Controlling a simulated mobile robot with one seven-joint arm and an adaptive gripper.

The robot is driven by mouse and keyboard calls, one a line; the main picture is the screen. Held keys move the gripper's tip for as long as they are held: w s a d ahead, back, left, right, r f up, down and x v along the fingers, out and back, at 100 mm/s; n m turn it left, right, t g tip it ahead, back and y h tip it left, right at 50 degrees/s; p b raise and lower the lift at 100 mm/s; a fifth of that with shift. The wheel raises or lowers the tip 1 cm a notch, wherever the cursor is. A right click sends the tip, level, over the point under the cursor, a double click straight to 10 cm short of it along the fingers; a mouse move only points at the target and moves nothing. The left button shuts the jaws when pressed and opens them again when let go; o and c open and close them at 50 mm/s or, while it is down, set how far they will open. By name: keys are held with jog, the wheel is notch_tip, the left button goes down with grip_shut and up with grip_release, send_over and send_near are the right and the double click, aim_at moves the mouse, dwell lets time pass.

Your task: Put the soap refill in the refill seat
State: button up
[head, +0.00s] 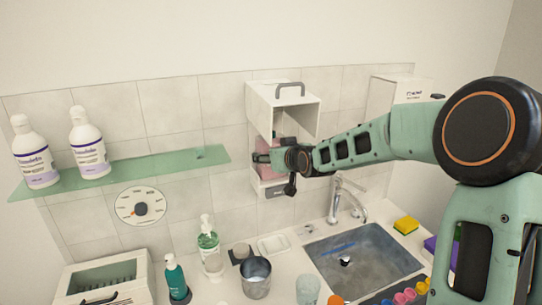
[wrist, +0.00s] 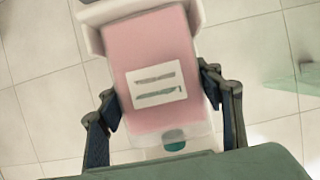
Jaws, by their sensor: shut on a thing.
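The soap refill is a pink block with a white label; it shows in the wrist view (wrist: 150,55) and partly behind my gripper in the head view (head: 287,149). My gripper (head: 262,158) is shut on the refill, one finger on each side in the wrist view (wrist: 160,88). The refill seat is in the white wall dispenser, whose lower part (head: 270,188) shows below the gripper. White dispenser parts show around and below the refill in the wrist view (wrist: 203,138). I cannot tell whether the refill touches the seat's back or bottom.
The dispenser's white cover (head: 283,108) is raised above the refill. A green glass shelf (head: 150,166) with two white bottles is at left. A faucet (head: 345,197) and sink (head: 365,262) lie below right. A pump bottle (head: 209,242) and metal cup (head: 256,282) stand on the counter.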

jog(key=o, duration=1.2)
jog(key=shift+f, duration=0.1)
jog(key=shift+r+p+v, duration=0.1)
jog(key=shift+p+v, duration=0.75)
jog(key=shift+v, duration=2.15)
jog(key=shift+r+p+v, duration=0.15)
jog(key=shift+p+v, duration=0.7)
jog(key=shift+v, duration=2.2)
jog(key=shift+w+a, duration=0.1)
